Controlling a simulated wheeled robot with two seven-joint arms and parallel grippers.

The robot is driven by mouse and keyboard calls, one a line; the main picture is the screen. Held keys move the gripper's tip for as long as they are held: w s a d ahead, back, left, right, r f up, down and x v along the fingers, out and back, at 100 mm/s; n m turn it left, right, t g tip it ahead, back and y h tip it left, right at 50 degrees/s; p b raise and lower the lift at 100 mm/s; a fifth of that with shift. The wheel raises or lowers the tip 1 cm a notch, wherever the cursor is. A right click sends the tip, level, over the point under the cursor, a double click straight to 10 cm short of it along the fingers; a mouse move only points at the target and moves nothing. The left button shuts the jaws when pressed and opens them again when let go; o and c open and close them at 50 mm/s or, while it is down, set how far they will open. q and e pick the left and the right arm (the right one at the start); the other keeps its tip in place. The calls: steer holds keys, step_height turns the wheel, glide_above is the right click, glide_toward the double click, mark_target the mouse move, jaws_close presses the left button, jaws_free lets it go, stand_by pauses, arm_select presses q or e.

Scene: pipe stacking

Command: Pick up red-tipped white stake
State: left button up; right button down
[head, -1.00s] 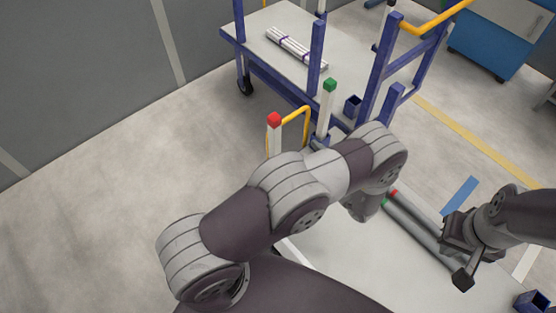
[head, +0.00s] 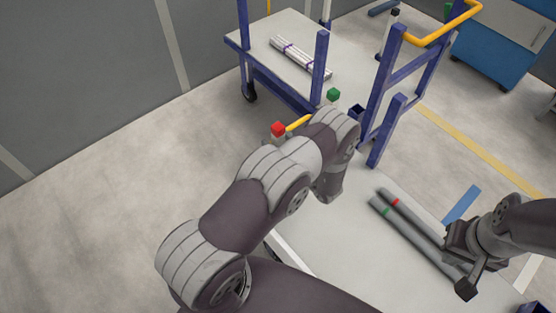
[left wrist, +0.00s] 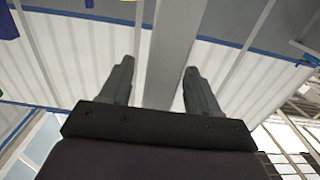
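The red-tipped white stake shows as a red cap (head: 278,129) with a little white beneath, at the near end of a blue cart. My left arm hides its lower part. A green-capped stake (head: 333,95) stands to its right, mostly hidden too. My left gripper is hidden behind my arm in the head view. In the left wrist view its two fingers (left wrist: 157,85) are apart with nothing held; a grey beam behind them is background. My right gripper (head: 461,262) is at the right, by the near ends of two grey pipes; its finger gap is unclear.
The grey pipes, one with a red band (head: 395,203) and one with a green band, lie on a pale surface (head: 340,235). The blue cart (head: 318,62) carries a white bundle (head: 300,57). A yellow handle (head: 440,22) and blue posts rise behind. Floor at left is clear.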

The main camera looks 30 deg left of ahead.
mark_target(278, 126)
arm_select(q)
jaws_close()
step_height(278, 126, up, 10)
steer(key=shift+f+p, duration=0.15)
steer(key=shift+p, duration=0.45)
step_height(278, 126, up, 10)
steer(key=p, duration=0.7)
steer(key=shift+r+p, duration=0.2)
steer(key=shift+p, duration=0.2)
